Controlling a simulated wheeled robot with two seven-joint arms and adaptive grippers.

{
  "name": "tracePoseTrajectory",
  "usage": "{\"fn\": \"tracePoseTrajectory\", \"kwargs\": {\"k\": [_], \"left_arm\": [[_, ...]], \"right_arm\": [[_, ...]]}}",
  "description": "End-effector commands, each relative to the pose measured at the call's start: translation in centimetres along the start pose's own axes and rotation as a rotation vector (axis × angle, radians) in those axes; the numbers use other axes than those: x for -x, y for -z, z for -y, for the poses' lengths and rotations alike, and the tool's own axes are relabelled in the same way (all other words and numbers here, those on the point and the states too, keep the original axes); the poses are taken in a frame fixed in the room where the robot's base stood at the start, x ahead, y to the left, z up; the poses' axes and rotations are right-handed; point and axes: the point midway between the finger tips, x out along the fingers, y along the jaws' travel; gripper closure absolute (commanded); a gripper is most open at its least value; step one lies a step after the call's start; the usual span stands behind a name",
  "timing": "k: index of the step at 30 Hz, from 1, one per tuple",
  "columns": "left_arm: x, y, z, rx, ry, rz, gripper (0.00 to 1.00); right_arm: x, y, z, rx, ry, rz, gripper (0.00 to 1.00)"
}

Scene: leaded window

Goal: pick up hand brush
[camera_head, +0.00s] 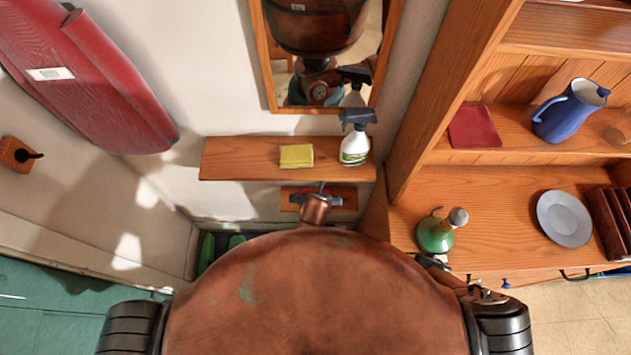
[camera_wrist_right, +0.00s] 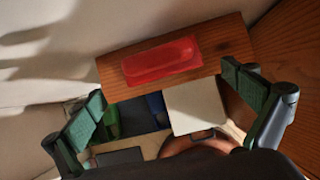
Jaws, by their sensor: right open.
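No hand brush can be made out for certain. A red, rounded oblong thing (camera_wrist_right: 161,60) lies on a small wooden shelf (camera_wrist_right: 222,43) in the right wrist view; no bristles show, so I cannot tell if it is the brush. My right gripper (camera_wrist_right: 167,103) is open and empty, its green-padded fingers wide apart, with the red thing between and beyond them. In the head view my right gripper (camera_head: 318,193) is small, over the low shelf, partly hidden by my copper body. My left gripper is not in view.
Above the low shelf, a wider shelf (camera_head: 228,158) bears a yellow sponge (camera_head: 296,156) and a spray bottle (camera_head: 355,145). A wooden cabinet (camera_head: 480,185) stands right, bearing a green bottle (camera_head: 436,232), a grey plate (camera_head: 564,218) and a blue jug (camera_head: 568,112). A mirror (camera_head: 265,85) hangs behind.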

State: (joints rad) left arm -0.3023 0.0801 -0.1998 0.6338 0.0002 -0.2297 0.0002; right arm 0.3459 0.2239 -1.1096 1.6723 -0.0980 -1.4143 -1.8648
Motion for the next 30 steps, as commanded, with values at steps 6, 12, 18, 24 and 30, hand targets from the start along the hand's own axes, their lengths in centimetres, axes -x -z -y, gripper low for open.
{"fn": "tracePoseTrajectory", "kwargs": {"k": [6, 12, 18, 24, 30], "left_arm": [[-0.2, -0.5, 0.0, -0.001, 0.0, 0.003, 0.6], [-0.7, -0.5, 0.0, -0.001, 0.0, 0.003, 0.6], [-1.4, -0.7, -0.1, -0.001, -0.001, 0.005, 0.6], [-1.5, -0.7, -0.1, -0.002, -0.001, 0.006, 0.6], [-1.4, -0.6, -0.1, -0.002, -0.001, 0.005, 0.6]], "right_arm": [[-1.4, -0.2, -0.3, 0.052, 0.005, 0.007, 0.0], [-3.5, -0.1, -0.3, 0.048, 0.003, 0.007, 0.0], [-6.5, -0.1, -0.3, 0.046, 0.004, 0.007, 0.0], [-7.4, -0.2, -0.2, 0.045, 0.003, 0.008, 0.0], [-7.3, -0.2, -0.2, 0.044, 0.003, 0.008, 0.03]]}}
